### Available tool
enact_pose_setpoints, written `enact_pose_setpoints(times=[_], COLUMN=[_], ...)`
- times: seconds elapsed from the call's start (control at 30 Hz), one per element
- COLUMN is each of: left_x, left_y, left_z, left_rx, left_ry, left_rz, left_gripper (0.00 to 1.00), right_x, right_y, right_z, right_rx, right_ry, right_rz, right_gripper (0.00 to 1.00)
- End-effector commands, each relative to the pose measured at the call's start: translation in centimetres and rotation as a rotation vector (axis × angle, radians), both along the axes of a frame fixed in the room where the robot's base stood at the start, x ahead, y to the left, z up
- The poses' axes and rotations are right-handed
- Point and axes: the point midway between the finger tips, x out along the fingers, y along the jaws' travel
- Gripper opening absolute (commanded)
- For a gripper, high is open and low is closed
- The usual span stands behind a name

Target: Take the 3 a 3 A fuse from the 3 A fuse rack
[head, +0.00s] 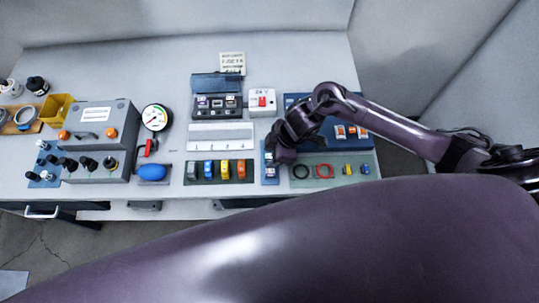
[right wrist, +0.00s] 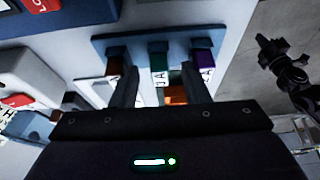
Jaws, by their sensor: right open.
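The 3 A fuse rack is a narrow blue strip (head: 270,180) near the front of the bench; it spans the top of the right wrist view (right wrist: 140,39). Three capped fuses stand in it there: brown (right wrist: 116,54), green (right wrist: 157,48) and purple (right wrist: 203,46). Their labels are only partly legible. My right gripper (head: 274,158) is at the rack, partly covering it. In the right wrist view its open fingers (right wrist: 160,82) point at the row, one on each side of the green-capped fuse; I cannot tell whether they touch it. My left gripper is not identifiable.
Left of the rack is a dark tray with several colored fuses (head: 222,171). Right of it is a green mat (head: 333,180) with rings. A blue tray (head: 296,99) lies behind my right gripper, and a white red-switch box (head: 262,108) stands further back.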

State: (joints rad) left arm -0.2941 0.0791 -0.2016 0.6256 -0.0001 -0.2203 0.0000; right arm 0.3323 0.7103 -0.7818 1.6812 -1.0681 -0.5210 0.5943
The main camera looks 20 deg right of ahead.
Motion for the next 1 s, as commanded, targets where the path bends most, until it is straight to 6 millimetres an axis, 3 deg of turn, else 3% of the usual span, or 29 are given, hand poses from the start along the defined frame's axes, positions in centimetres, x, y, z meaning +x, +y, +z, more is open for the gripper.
enact_pose_setpoints(times=[0.1,0.43,0.83,1.0], left_x=[0.6,-0.9,-1.0,-0.9], left_y=[0.0,0.1,0.2,0.2], left_z=[0.1,-0.1,-0.1,-0.1], left_rx=[-0.001,0.001,0.003,0.003], left_ry=[-0.009,0.012,0.014,0.014], left_rz=[0.000,0.001,0.001,0.002], left_gripper=[0.00,0.00,0.00,0.00], right_x=[0.0,0.0,0.1,0.1], right_y=[0.0,0.0,0.0,0.0], right_z=[0.0,0.0,0.3,1.7], right_rx=[0.000,0.000,0.000,0.001], right_ry=[0.000,0.000,-0.001,-0.004], right_rz=[0.000,0.000,0.000,0.000], right_gripper=[0.42,0.00,0.00,0.00])
